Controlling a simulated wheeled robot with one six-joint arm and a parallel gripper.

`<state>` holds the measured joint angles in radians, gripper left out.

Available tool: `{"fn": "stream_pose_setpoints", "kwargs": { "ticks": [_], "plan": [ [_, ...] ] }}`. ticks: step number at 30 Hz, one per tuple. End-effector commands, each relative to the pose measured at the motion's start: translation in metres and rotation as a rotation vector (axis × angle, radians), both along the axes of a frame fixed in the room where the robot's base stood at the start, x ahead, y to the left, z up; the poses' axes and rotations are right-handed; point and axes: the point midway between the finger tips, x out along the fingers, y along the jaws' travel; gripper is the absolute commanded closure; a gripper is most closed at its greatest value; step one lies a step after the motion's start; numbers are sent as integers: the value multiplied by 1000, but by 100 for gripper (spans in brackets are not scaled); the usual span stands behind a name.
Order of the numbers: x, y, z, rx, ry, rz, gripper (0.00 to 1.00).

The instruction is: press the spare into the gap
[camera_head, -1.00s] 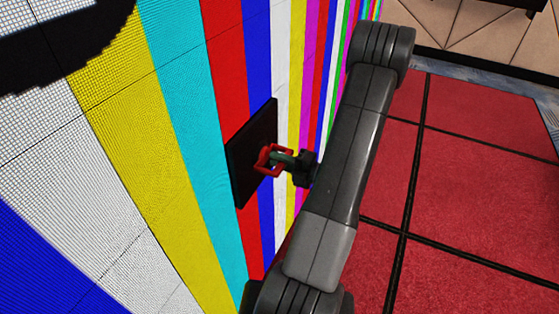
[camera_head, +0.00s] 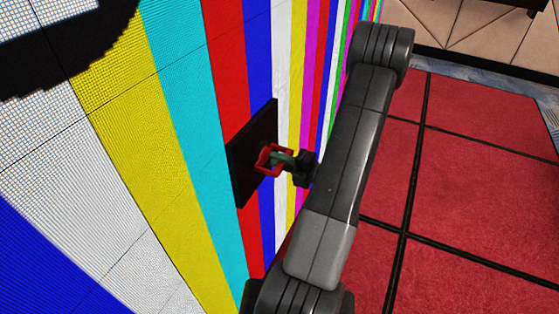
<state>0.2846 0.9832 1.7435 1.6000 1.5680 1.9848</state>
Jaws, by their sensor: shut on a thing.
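The spare (camera_head: 247,165) is a dark, nearly black square panel with a red handle-like bracket (camera_head: 268,160) on its near face. My gripper (camera_head: 284,158) is shut on the red bracket, at the middle of the picture. The panel stands upright against or very close to the striped video wall (camera_head: 190,110). The gap is not visible; the panel may cover it. I cannot tell whether the panel is flush with the wall or slightly apart.
The lit wall shows coloured vertical stripes and a black curved shape (camera_head: 70,60) at upper left. A red tiled floor (camera_head: 470,190) lies clear on the right. A beige panelled surface (camera_head: 480,35) stands at the back right.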

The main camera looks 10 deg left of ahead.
Motion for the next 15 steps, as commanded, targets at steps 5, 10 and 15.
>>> {"fn": "stream_pose_setpoints", "kwargs": {
  "ticks": [5,10,15],
  "plan": [
    [0,1,1,2,-2,0,100],
    [1,2,1,2,-2,0,100],
    [1,3,1,2,-2,0,100]
  ]
}}
